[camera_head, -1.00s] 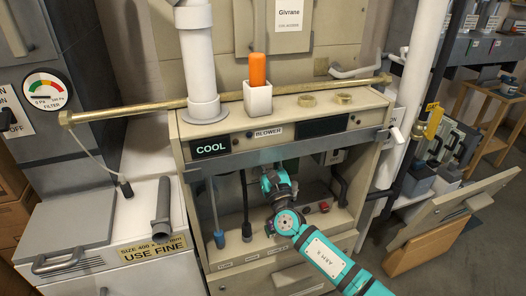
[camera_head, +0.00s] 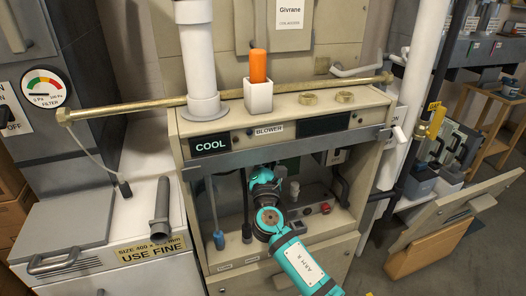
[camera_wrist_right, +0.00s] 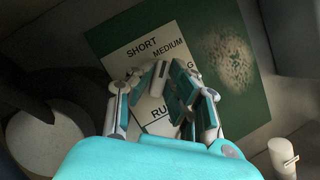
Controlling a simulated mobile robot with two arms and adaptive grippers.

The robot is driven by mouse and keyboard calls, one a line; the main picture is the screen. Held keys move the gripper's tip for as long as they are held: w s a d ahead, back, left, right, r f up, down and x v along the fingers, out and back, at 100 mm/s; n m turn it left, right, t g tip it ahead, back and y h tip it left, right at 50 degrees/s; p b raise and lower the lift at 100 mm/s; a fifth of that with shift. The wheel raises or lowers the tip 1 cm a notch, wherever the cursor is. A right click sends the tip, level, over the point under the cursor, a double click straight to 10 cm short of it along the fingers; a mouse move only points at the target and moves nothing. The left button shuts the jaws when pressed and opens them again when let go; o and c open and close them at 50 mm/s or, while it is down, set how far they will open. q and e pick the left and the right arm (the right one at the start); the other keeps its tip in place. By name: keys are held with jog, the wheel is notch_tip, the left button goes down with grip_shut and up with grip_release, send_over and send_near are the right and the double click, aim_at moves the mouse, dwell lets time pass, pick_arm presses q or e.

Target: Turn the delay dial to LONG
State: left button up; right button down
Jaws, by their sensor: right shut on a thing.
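In the right wrist view, the delay panel (camera_wrist_right: 125,62) is a pale plate on a dark green board, with SHORT at upper left, MEDIUM beside it and a label ending in G at right, partly covered. My right gripper (camera_wrist_right: 160,84) is shut on the delay dial at the middle of this plate. Its fingers hide most of the dial, so I cannot tell where it points. In the head view, my right arm reaches into the open cabinet bay, and its teal wrist hides the fingertips and dial. My left gripper is not in view.
The bay lies under the cabinet top (camera_head: 290,115), with a grey crossbar (camera_head: 300,147) above my arm. A hanging cable with a blue end (camera_head: 219,240) is at left. A red button (camera_head: 325,208) is right of my arm. A white cylindrical post (camera_wrist_right: 283,158) stands at lower right in the wrist view.

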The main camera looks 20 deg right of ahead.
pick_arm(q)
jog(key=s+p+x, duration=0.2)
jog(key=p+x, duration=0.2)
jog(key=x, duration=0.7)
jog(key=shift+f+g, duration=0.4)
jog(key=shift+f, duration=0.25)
pick_arm(e)
jog(key=shift+r+m+g+h, duration=0.15)
jog(key=shift+m+g, duration=0.5)
jog(key=shift+m, duration=1.15)
jog(key=shift+f+m+g+h, duration=0.2)
jog(key=shift+m+g, duration=0.5)
jog(key=shift+m, duration=1.1)
jog(key=shift+r+m+g+h, duration=0.2)
jog(key=shift+m+g, duration=0.45)
jog(key=shift+m, duration=1.15)
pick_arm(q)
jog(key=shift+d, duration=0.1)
pick_arm(e)
jog(key=c, duration=1.3)
grip_release()
jog(key=shift+s+a, duration=0.1)
jog(key=v, duration=0.7)
jog(key=shift+s, duration=0.2)
